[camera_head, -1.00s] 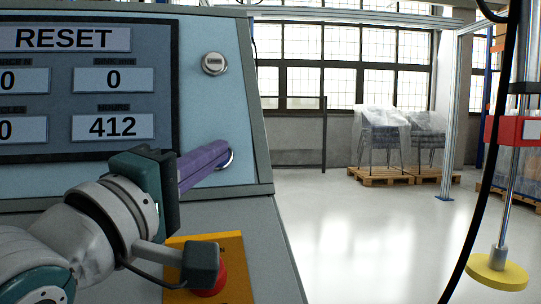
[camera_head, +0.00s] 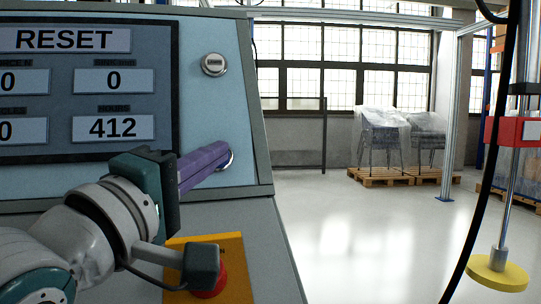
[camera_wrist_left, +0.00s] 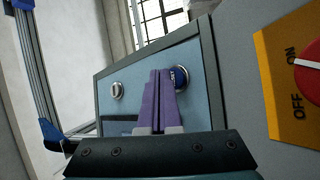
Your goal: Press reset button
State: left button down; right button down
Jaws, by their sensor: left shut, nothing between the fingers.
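A silver-rimmed round button (camera_head: 231,159) with a blue face sits low on the light blue control panel (camera_head: 215,110); it also shows in the left wrist view (camera_wrist_left: 181,77). My left gripper (camera_head: 222,152), with purple fingers, is shut and empty. Its fingertips are at this button and partly cover it in the head view. I cannot tell whether they touch it. A second silver round button (camera_head: 214,64) is higher on the panel and shows left of the fingers in the wrist view (camera_wrist_left: 117,90). The screen (camera_head: 85,85) reads RESET, with 412 under HOURS. My right gripper is not in view.
A red rotary switch (camera_wrist_left: 308,68) on a yellow ON/OFF plate (camera_wrist_left: 278,85) is on the console below my left wrist. A black cable and a metal rod with a yellow disc (camera_head: 497,271) are at the right. Covered chairs (camera_head: 383,135) stand on pallets behind open floor.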

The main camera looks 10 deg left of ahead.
pick_arm(q)
jog(key=shift+w, duration=0.15)
dwell(0.7)
jog(key=shift+w+a+f, duration=0.1)
jog(key=shift+w+a, duration=0.1)
jog(key=shift+w+a+f, duration=0.1)
jog(key=shift+w+a, duration=0.05)
jog(key=shift+w, duration=0.15)
dwell(0.9)
jog(key=shift+s+d+r+p, duration=0.2)
jog(key=shift+s+d+p, duration=0.15)
jog(key=shift+s+p, duration=0.35)
jog(key=s+p, duration=0.1)
jog(key=s+d+p, duration=0.1)
jog(key=s+d+r+p, duration=0.1)
jog(key=s, duration=0.1)
jog(key=shift+s+d+r, duration=0.1)
jog(key=shift+d, duration=0.05)
